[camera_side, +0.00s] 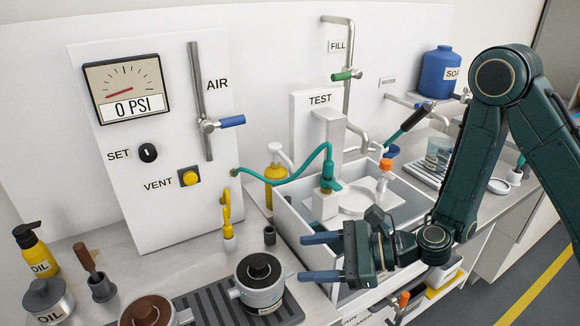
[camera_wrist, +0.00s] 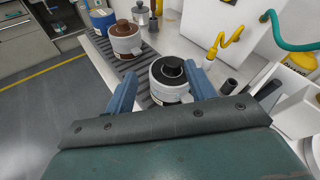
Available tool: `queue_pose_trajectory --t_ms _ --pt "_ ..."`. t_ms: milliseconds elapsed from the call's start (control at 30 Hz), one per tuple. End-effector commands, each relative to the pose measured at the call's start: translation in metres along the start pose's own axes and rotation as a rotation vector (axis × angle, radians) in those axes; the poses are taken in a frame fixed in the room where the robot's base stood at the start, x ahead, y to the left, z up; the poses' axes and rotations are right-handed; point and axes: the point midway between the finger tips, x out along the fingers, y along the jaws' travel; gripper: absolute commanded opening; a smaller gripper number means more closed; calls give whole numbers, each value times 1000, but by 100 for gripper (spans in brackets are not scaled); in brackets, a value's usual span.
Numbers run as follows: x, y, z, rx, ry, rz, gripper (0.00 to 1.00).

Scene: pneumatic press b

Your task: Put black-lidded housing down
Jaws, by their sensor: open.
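The black-lidded housing (camera_side: 259,283) has a pale body and a round black top. It stands upright at the right end of the dark slotted rack (camera_side: 208,307) on the counter. My gripper (camera_side: 312,257) is open and empty, with its blue fingers pointing left toward the housing and a gap between them. In the wrist view the housing (camera_wrist: 171,80) shows ahead, between and beyond the fingertips of my gripper (camera_wrist: 166,88). The fingers do not appear to touch it.
A brown-lidded housing (camera_side: 147,311) stands left on the rack. A yellow air fitting (camera_side: 228,232) hangs behind the housing, near a small dark cup (camera_side: 269,235). The white test basin (camera_side: 285,215) stands behind my gripper. Oil containers (camera_side: 47,300) are at far left.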

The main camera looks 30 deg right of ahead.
Motion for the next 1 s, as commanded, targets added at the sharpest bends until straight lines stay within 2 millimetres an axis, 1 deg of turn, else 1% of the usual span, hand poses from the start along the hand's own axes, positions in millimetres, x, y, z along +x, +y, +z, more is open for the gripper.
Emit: queue_pose_trajectory --t_ms 33,200,400,667,867,1000 --pt "-3 0 10 -78 -9 21 55" --pt "-17 8 36 -382 -18 114 55" --pt "-38 14 53 -735 4 219 55" --pt "-75 12 62 -1155 80 348 55" --pt "-111 4 64 -1435 172 451 55" --pt "-139 -3 65 -1604 253 528 55"
